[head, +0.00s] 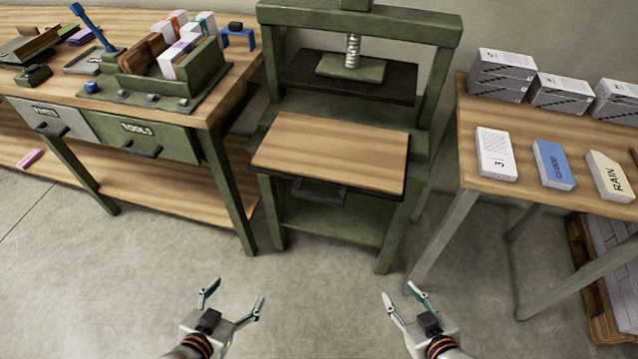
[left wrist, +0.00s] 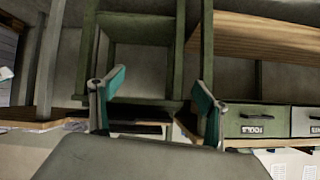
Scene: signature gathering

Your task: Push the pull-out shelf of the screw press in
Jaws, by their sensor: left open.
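The green screw press (head: 430,100) stands at the centre back, with its screw and pressing plate (head: 350,68) above. Its wooden pull-out shelf (head: 332,150) sticks out at the front, with a dark handle (head: 319,190) below its front edge. My left gripper (head: 232,296) is open and empty over the floor, in front of the press and apart from it. Its open fingers (left wrist: 155,105) also show in the left wrist view, with the press frame beyond. My right gripper (head: 402,292) is open and empty, in front of the press and to the right, not touching anything.
A workbench (head: 235,85) with labelled drawers (head: 150,140) stands on the left. A wooden table (head: 465,150) with stacked boxes and three single boxes stands on the right. A pallet (head: 590,285) lies at the far right. The floor (head: 310,290) before the press is clear.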

